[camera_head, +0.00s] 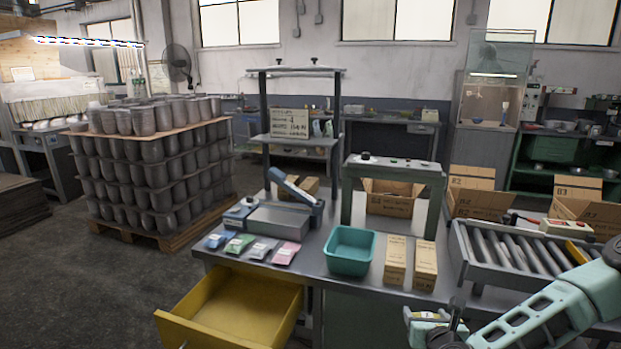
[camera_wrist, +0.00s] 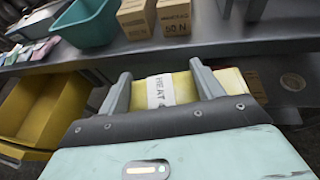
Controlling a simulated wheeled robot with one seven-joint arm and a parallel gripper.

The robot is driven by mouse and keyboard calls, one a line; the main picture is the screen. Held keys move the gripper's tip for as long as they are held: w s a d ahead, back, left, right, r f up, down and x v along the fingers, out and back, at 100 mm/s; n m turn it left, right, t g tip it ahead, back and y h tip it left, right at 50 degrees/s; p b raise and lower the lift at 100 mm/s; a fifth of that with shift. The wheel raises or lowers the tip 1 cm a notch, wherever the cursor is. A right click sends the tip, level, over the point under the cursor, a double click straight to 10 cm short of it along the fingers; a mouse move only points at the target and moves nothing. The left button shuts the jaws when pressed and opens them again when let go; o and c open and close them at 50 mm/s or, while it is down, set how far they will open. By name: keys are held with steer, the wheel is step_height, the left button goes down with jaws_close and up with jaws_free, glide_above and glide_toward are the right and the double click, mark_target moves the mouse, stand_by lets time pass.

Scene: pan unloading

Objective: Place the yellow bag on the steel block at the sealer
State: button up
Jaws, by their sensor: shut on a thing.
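The yellow bag (camera_wrist: 182,88) is between the fingers of my gripper (camera_wrist: 161,76) in the wrist view, with a white label reading "HEAT" facing the camera. My gripper is shut on it. In the head view my gripper (camera_head: 432,314) is at the lower right, in front of the bench's front edge; the bag is hard to make out there. The steel block (camera_head: 278,222) lies on the bench at the left, in front of the blue-handled sealer (camera_head: 298,192). No bag lies on the block.
Several small bags (camera_head: 262,249) lie in front of the block. A teal bin (camera_head: 350,268) and two cartons (camera_head: 396,262) stand between them and my gripper's side. A yellow drawer (camera_head: 205,327) juts out below the bench. A roller conveyor (camera_head: 505,250) is at the right.

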steer(key=shift+n+y, duration=0.6)
steer(key=shift+n, duration=0.1)
steer(key=d+f, duration=0.1)
steer(key=s+d+f+b, duration=0.1)
steer(key=d, duration=0.3)
steer(key=shift+s+f, duration=0.35)
steer(key=shift+f, duration=0.05)
steer(key=shift+s+d, duration=0.25)
steer(key=shift+s, duration=0.05)
steer(key=s+f, duration=0.3)
steer(key=s, duration=0.5)
steer(key=shift+s+f, duration=0.3)
steer(key=shift+s, duration=0.1)
